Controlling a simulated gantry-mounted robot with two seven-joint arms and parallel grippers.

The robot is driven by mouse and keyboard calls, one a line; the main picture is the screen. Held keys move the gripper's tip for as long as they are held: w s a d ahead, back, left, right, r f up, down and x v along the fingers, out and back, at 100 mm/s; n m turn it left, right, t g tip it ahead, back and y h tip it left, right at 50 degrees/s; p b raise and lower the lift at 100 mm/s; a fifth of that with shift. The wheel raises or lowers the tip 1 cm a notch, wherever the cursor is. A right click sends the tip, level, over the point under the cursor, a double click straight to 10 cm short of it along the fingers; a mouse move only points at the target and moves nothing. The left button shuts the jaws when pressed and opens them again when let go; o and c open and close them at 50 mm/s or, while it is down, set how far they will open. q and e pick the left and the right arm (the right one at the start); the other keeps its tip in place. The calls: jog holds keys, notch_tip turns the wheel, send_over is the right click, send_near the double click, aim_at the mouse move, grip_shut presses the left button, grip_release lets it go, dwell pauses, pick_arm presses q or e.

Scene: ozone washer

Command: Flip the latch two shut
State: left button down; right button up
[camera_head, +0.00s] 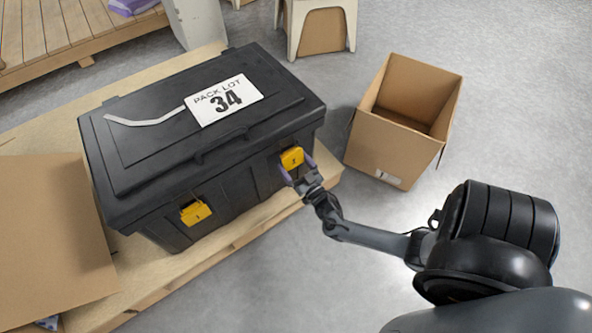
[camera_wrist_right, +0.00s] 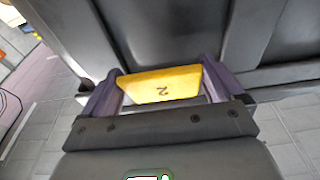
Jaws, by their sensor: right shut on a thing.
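A black lidded case (camera_head: 145,165) with a "PACK LOT 34" label stands on a wooden pallet. Its lid is down. Two yellow latches are on its front side. The latch on the right (camera_head: 292,158) is between the fingertips of my right gripper (camera_head: 297,175). In the right wrist view this yellow latch (camera_wrist_right: 160,84) carries a "2", seen upside down, with a purple finger at each side; the gripper (camera_wrist_right: 162,92) is shut on it. Whether the latch is fully seated cannot be told. The other yellow latch (camera_head: 196,212) is at the left, untouched. My left gripper is not in view.
An open, empty cardboard box (camera_head: 430,85) stands on the floor right of the case. A cardboard piece (camera_head: 50,240) lies at the left on the pallet (camera_head: 150,275). A stool (camera_head: 322,25) stands behind. The grey floor at the right is clear.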

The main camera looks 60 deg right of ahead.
jog(key=shift+w+d+f+t+b, duration=0.2)
jog(key=shift+f+t+b, duration=0.2)
jog(key=shift+f+b, duration=0.2)
jog(key=shift+w+r+t+h, duration=0.15)
jog(key=shift+t+h, duration=0.25)
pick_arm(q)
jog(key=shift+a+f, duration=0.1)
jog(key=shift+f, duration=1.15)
pick_arm(e)
jog(key=shift+w+d+r+t+h, duration=0.1)
jog(key=shift+w+t+h, duration=0.2)
jog(key=shift+t, duration=0.3)
jog(key=shift+s, duration=0.1)
jog(key=o, duration=0.7)
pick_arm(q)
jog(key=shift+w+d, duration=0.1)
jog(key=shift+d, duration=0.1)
